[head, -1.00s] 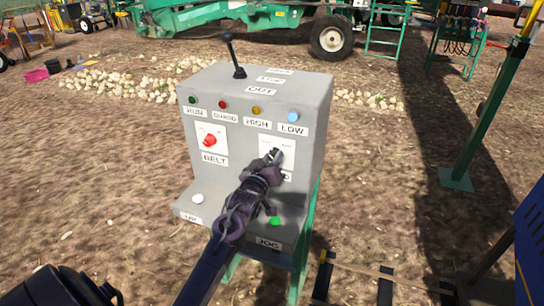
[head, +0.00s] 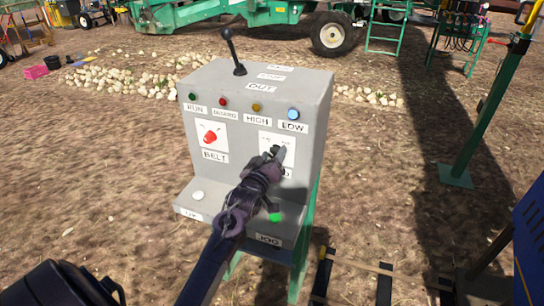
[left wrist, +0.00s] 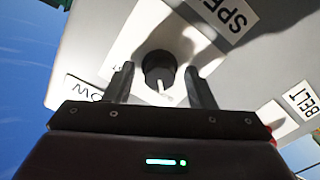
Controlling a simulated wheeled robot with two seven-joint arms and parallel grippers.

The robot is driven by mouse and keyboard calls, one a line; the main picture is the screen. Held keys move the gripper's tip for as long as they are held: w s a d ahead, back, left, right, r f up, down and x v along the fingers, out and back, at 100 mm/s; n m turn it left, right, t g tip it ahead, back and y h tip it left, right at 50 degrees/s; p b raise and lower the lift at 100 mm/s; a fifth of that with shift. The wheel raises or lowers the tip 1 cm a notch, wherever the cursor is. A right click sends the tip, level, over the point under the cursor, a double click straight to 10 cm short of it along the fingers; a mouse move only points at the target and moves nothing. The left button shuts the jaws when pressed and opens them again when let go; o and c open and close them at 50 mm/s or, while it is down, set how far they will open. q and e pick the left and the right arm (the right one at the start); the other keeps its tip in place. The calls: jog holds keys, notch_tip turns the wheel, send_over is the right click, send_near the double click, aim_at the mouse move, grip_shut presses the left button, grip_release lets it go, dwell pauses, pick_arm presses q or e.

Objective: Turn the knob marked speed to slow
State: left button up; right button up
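A grey control box (head: 225,80) stands in the middle of the head view. The speed knob (left wrist: 158,68) is black with a white pointer line and sits on a white plate (head: 268,139). The SPEED label (left wrist: 229,16) shows in the left wrist view; in the head view it is mostly covered by my gripper. My left gripper (head: 277,153) is at this plate. In the left wrist view its two fingers stand on either side of the knob, with small gaps visible, so it is open around the knob. My right gripper is not seen.
Several indicator lamps sit above, and a black lever (head: 231,50) rises from the top. A white button (head: 198,195) and a green button (head: 275,217) are on the lower ledge.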

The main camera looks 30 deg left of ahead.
pick_arm(q)
jog(key=b+v, duration=0.1)
jog(key=v, duration=0.6)
jog(key=shift+s+b, duration=0.4)
jog(key=shift+d, duration=0.1)
